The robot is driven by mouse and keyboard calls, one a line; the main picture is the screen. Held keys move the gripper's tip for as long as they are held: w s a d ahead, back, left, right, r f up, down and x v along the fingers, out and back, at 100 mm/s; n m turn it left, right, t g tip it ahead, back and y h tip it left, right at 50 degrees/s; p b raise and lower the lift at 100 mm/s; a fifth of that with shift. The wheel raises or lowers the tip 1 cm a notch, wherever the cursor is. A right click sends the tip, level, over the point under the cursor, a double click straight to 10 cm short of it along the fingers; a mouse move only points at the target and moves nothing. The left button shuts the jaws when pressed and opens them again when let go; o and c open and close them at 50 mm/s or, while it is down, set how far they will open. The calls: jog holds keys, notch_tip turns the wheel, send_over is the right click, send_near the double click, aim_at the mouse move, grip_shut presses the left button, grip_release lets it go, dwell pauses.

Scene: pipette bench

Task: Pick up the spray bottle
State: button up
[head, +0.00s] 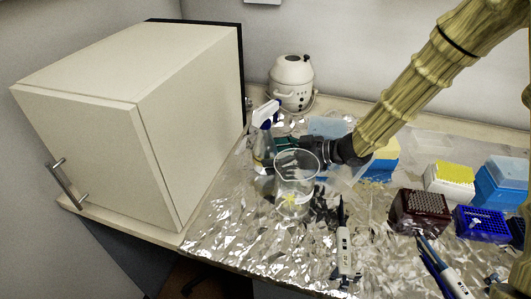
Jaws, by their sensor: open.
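The spray bottle (262,149) stands upright on the foil-covered bench, just right of the cream cabinet. Its body is clear and its trigger head is white and blue. My gripper (284,152) reaches in from the right, with its fingers beside the bottle. It is open. A clear glass beaker (296,199) stands in front and hides part of the fingers, so I cannot tell whether they touch the bottle or reach around it.
The cream cabinet (185,120) fills the left side. A white rounded appliance (292,84) stands behind the bottle. A pipette (344,243) lies in front. A dark red tip rack (419,211), a blue rack (482,224) and other tip boxes stand at right. Foil at front left is clear.

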aim_at(265, 155)
jog(key=x, duration=0.2)
jog(key=shift+w+a, duration=0.1)
jog(key=shift+a, duration=0.15)
jog(key=shift+w+a+p, duration=0.2)
jog(key=shift+a+p, duration=0.25)
jog(key=shift+a, duration=0.05)
jog(key=shift+p+x, duration=0.45)
jog(key=shift+x, duration=1.5)
jog(key=shift+w+d, duration=0.1)
jog(key=shift+w, duration=0.05)
jog(key=c, duration=1.4)
